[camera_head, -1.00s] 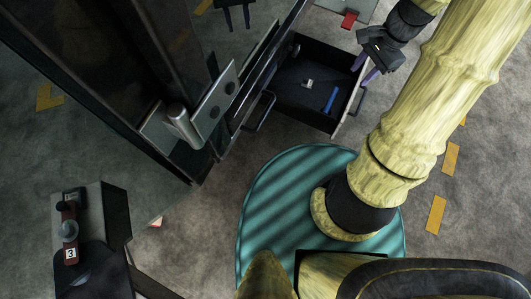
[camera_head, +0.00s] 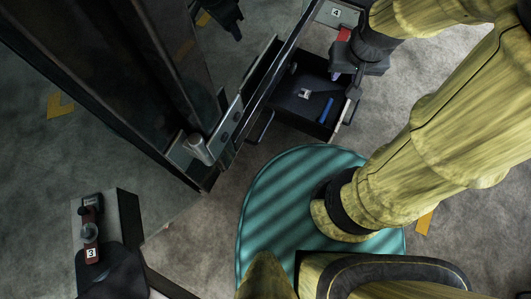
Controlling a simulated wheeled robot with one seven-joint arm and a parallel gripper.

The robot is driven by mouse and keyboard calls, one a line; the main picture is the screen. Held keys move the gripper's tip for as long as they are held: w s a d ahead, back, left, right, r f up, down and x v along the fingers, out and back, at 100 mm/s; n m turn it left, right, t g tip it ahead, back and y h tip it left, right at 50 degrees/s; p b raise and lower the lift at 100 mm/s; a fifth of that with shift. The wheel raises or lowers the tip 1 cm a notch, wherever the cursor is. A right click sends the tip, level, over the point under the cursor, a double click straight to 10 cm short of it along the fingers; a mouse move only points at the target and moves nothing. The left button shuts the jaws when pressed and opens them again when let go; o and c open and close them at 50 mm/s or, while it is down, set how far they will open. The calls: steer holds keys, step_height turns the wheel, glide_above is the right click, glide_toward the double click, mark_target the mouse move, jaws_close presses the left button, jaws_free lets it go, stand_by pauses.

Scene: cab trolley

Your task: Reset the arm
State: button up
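My yellow-sleeved arm (camera_head: 440,140) rises on the right and bends at the top right. It ends in my dark gripper (camera_head: 344,84), which hangs over the right edge of the pulled-out drawer. Two pale purple fingertips show apart, with nothing visible between them. The black drawer (camera_head: 292,109) holds a small whitish piece (camera_head: 304,93) and a blue stick (camera_head: 326,109). The gripper's height above the drawer cannot be told.
A dark cabinet (camera_head: 110,70) with a metal handle (camera_head: 198,148) fills the upper left. A red part (camera_head: 343,35) sits by a plate marked 4 (camera_head: 335,13). A unit marked 3 (camera_head: 91,253) stands lower left.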

steer(key=w+p+v, duration=0.2)
steer(key=p+v, duration=0.9)
steer(key=w+r+p+v, duration=0.1)
steer(key=w+p+v, duration=0.2)
steer(key=p+v, duration=0.7)
steer(key=w+r+p+v, duration=0.1)
steer(key=w+p+v, duration=0.2)
steer(key=p+v, duration=0.8)
steer(key=shift+s+r+p, duration=0.25)
steer(key=shift+r+p, duration=0.05)
steer(key=shift+r, duration=0.15)
steer(key=shift+a, duration=0.1)
steer(key=shift+s, duration=0.1)
steer(key=shift+a, duration=0.1)
